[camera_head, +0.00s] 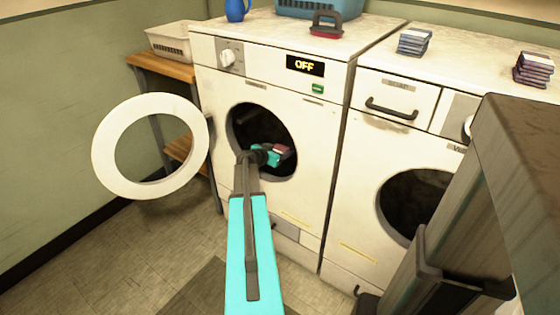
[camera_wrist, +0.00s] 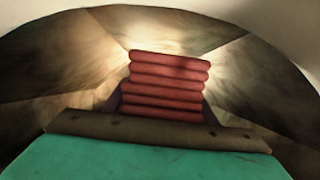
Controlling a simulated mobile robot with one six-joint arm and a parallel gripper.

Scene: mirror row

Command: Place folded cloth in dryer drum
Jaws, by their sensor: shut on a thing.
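The folded cloth is a small red stack of layers. It shows upright in the middle of the wrist view (camera_wrist: 165,85), just beyond my gripper, and as a small reddish patch in the head view (camera_head: 282,149). My gripper (camera_head: 272,155) is at the round opening of the left machine and is shut on the cloth. Its fingertips are mostly hidden. The dryer drum (camera_head: 250,122) is dark in the head view; its lit faceted inner wall (camera_wrist: 70,60) surrounds the cloth in the wrist view. The white ring door (camera_head: 107,150) stands swung open to the left.
The left machine's display (camera_head: 305,66) reads OFF. A second machine's round opening (camera_head: 400,205) is at the right. A red-based brush-like item (camera_head: 326,30), a blue jug (camera_head: 236,10) and folded stacks (camera_head: 413,42) stand on top. A basket (camera_head: 170,42) sits on a wooden shelf.

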